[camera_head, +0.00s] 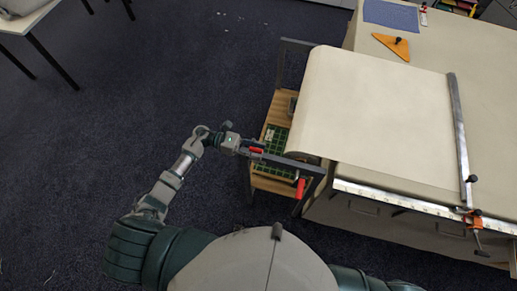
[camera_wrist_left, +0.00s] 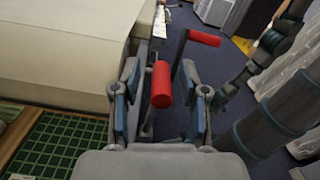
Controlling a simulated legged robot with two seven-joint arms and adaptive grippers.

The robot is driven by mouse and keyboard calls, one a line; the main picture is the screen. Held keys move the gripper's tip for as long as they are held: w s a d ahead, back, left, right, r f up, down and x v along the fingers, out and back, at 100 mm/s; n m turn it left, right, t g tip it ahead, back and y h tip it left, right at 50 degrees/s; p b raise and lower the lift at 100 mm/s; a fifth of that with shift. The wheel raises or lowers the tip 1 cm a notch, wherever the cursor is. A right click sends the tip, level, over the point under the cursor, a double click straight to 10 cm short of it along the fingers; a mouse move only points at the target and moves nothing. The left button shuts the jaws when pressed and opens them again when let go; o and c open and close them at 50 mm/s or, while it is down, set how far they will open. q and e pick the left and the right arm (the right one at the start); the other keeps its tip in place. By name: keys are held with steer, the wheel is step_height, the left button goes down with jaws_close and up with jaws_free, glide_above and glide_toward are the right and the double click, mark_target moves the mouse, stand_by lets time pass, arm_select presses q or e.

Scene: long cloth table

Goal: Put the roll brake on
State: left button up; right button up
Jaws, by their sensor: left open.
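A red-gripped lever (camera_head: 257,150), which looks like the roll brake, is at the left end of the roll stand. In the left wrist view its red grip (camera_wrist_left: 162,85) points toward the camera, between the two fingers. My left gripper (camera_head: 262,153) is open around it, with a finger on each side and visible gaps in the wrist view (camera_wrist_left: 160,72). A second red handle (camera_head: 300,188), on a bent crank, is at the stand's near corner; it also shows farther off in the wrist view (camera_wrist_left: 204,37). My right gripper is out of view.
The cream cloth (camera_head: 370,105) comes off the roll onto the long table (camera_head: 490,70). A metal bar (camera_head: 460,130) with a clamp lies across it. A green gridded surface (camera_head: 273,140) sits on the stand's wooden shelf. Open dark floor (camera_head: 120,110) is to the left.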

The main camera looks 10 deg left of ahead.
arm_select(q)
steer(key=shift+d, duration=0.75)
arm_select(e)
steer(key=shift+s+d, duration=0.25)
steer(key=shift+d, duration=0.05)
arm_select(q)
steer(key=shift+a, duration=0.1)
jaws_close()
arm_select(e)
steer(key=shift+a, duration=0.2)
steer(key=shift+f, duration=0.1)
